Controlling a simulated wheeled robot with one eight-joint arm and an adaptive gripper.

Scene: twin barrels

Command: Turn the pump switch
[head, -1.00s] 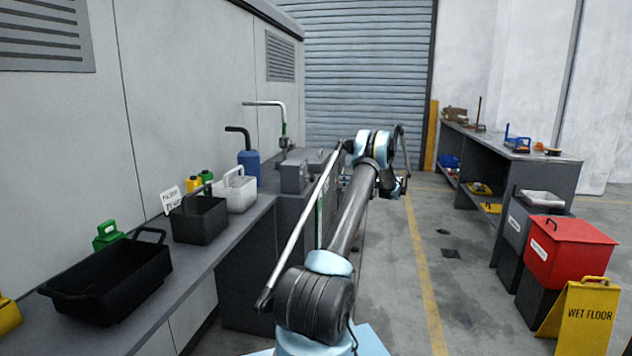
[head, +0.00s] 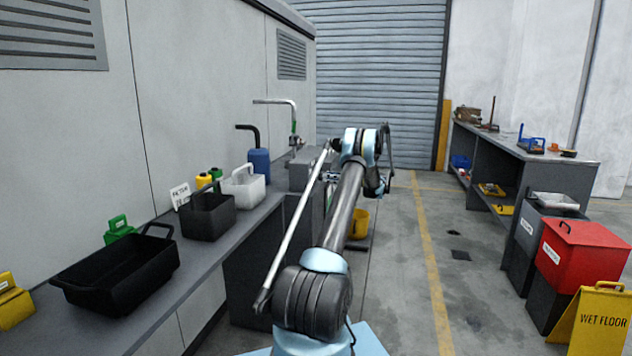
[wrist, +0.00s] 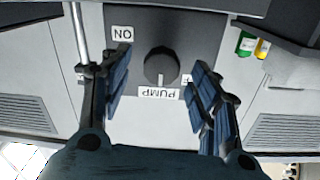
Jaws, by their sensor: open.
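The pump switch is a round dark knob (wrist: 161,64) on a grey panel, seen in the wrist view. A white mark on the knob faces the PUMP label (wrist: 158,94), which appears upside down. An upside-down ON label (wrist: 123,33) sits at upper left of the knob. Another small label (wrist: 188,79) is mostly hidden behind the right finger. My gripper (wrist: 160,78) is open, with its blue-padded fingers on either side of the knob in this view. I see no clear contact with the knob. In the head view my arm hides the knob.
A long bench (head: 150,290) on the left holds black bins, a white caddy (head: 243,186) and a blue bottle (head: 260,164). A yellow bucket (head: 360,222) stands behind my arm. A red box (head: 590,258) and wet floor sign (head: 600,318) stand right. The middle floor is clear.

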